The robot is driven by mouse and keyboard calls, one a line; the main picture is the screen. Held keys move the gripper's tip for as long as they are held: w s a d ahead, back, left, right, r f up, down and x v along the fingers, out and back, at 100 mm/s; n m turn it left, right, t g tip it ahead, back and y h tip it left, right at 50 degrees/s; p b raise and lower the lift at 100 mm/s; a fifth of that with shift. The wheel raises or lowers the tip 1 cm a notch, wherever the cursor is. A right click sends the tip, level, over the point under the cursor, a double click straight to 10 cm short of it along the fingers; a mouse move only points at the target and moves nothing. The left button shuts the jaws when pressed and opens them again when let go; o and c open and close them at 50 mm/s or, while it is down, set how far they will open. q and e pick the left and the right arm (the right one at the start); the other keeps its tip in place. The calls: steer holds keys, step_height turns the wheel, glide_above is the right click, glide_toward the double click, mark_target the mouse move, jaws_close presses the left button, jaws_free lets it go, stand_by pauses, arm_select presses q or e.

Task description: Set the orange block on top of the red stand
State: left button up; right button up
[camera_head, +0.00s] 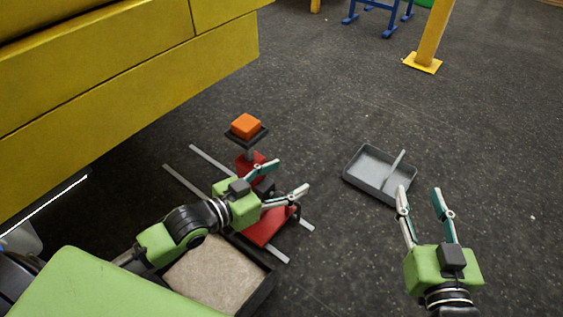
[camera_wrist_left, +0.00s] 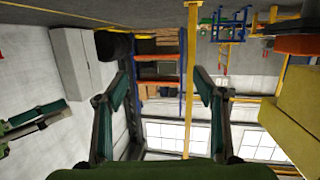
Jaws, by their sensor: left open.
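The orange block (camera_head: 246,124) sits on the dark top plate (camera_head: 261,134) of the red stand (camera_head: 268,230), in the middle of the head view. The block also shows upside down at the upper right edge of the left wrist view (camera_wrist_left: 300,46). My left gripper (camera_head: 292,176) is open and empty, in front of the stand and apart from the block; its arm hides part of the stand. Its open fingers (camera_wrist_left: 161,78) show nothing between them in the left wrist view. My right gripper (camera_head: 418,193) is open and empty at the lower right.
A grey tray with a divider (camera_head: 365,180) lies on the floor right of the stand. Two grey rails (camera_head: 185,182) run along the floor by the stand. A large yellow boom (camera_head: 130,95) fills the upper left. The dark floor at right is mostly clear.

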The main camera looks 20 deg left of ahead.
arm_select(q)
steer(key=s+d+r+n+t+y, duration=0.1)
steer(key=s+r+n+t+y, duration=0.2)
steer(key=r, duration=0.6)
steer(key=shift+s+d+r+y, duration=0.2)
steer(key=shift+s+d+y, duration=0.05)
steer(key=shift+s+y, duration=0.2)
